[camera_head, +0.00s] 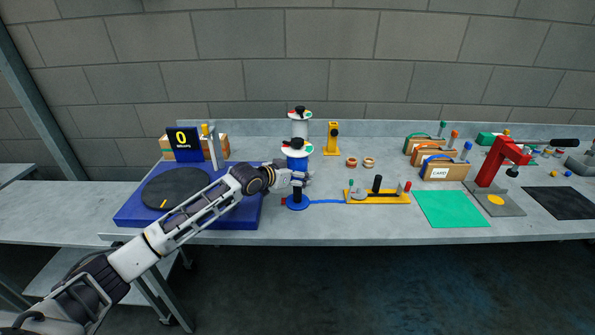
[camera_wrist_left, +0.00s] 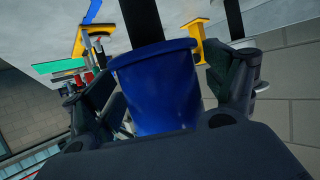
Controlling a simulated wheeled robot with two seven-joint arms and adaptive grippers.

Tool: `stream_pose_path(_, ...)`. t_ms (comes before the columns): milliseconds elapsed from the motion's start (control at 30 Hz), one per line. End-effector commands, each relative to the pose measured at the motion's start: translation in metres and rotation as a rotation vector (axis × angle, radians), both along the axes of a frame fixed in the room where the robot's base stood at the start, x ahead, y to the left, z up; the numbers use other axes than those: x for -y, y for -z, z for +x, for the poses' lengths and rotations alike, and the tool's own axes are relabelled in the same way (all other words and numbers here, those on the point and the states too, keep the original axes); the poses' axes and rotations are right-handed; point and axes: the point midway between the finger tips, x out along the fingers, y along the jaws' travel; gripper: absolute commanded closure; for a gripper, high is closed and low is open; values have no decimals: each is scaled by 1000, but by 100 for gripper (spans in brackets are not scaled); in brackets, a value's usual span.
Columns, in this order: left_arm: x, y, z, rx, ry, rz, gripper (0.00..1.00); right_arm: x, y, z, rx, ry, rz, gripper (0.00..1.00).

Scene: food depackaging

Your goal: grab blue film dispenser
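The blue film dispenser (camera_head: 297,162) stands upright on the table, with a white top bearing red and green marks and a round blue base (camera_head: 298,204). A strip of blue film runs right from its base. In the left wrist view the blue roll (camera_wrist_left: 157,90) fills the space between the two open fingers of my gripper (camera_wrist_left: 168,88). A narrow gap shows beside the right finger; contact on the left side is unclear. My right gripper is not in view.
A second white-topped dispenser (camera_head: 300,122) stands just behind. A blue turntable platform (camera_head: 240,213) lies under my left arm. A yellow sealing fixture (camera_head: 392,198) and a green mat (camera_head: 452,209) lie to the right. A yellow stand (camera_head: 332,139) is behind right.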

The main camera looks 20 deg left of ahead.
Motion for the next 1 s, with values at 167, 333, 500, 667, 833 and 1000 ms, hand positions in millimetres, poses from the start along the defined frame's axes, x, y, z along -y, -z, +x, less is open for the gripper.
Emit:
stream_pose_path(167, 0, 0, 0, 0, 0, 0, 44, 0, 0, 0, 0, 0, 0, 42)
stream_pose_path(333, 0, 0, 0, 0, 0, 0, 66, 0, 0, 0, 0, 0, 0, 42)
stream_pose_path(500, 0, -2, 0, 4, 0, -1, 70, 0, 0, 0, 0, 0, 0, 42)
stream_pose_path(667, 0, -3, 0, 4, 0, -1, 70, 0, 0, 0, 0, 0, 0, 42)
stream_pose_path(833, 0, -12, 1, 6, -1, -1, 70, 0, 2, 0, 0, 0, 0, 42)
stream_pose_path(1000, 0, -30, 1, 7, 0, -1, 70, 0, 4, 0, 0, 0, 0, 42)
